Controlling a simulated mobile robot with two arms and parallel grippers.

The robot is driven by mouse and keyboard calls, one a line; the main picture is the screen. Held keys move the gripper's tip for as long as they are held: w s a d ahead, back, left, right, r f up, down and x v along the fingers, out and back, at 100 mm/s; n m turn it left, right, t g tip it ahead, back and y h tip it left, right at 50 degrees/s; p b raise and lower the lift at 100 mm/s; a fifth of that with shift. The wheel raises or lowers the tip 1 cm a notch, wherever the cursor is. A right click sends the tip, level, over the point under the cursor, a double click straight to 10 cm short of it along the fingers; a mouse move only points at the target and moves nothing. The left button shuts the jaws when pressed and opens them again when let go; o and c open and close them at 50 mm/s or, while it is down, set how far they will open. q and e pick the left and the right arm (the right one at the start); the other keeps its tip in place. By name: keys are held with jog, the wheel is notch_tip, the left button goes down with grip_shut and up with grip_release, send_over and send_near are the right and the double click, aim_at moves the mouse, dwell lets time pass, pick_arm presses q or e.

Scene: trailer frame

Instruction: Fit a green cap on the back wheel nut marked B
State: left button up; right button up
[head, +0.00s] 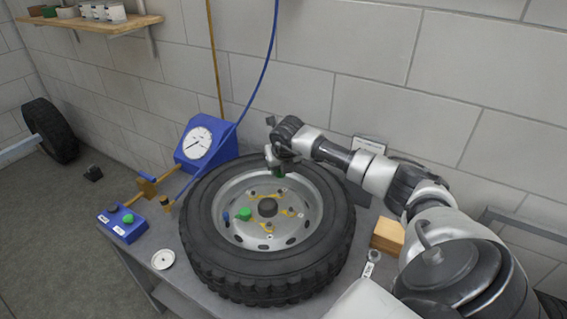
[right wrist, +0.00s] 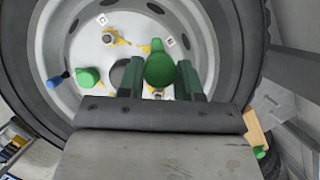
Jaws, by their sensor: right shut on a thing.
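The wheel (head: 205,262) lies flat on a grey table. Its rim holds several nuts with yellow pointers and small letter labels; one nut (right wrist: 108,38) beside a label C shows in the right wrist view. A white label (right wrist: 171,41) sits just beyond the held cap. My right gripper (head: 279,165) is over the back part of the rim, shut on a green cap (right wrist: 159,70). The cap and fingers hide the nut below; I cannot tell whether the cap touches it. Another green cap (head: 244,213) sits on the rim at left. My left gripper is not in view.
A blue pressure gauge (head: 199,144) stands behind the wheel at left. A blue box (head: 123,226) with a green and a dark knob, and a round dish (head: 163,259), lie left. A wall stands close behind.

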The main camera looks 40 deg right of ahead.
aim_at(280, 191)
jog(key=shift+w+a+f, duration=0.1)
jog(key=shift+f+b, duration=1.65)
jog(key=shift+f, duration=0.8)
jog(key=shift+f, duration=0.1)
jog(key=shift+f+b, duration=1.4)
jog(key=shift+f, duration=0.1)
jog(key=o, duration=0.7)
jog(key=shift+o, duration=1.3)
jog(key=shift+s, duration=0.2)
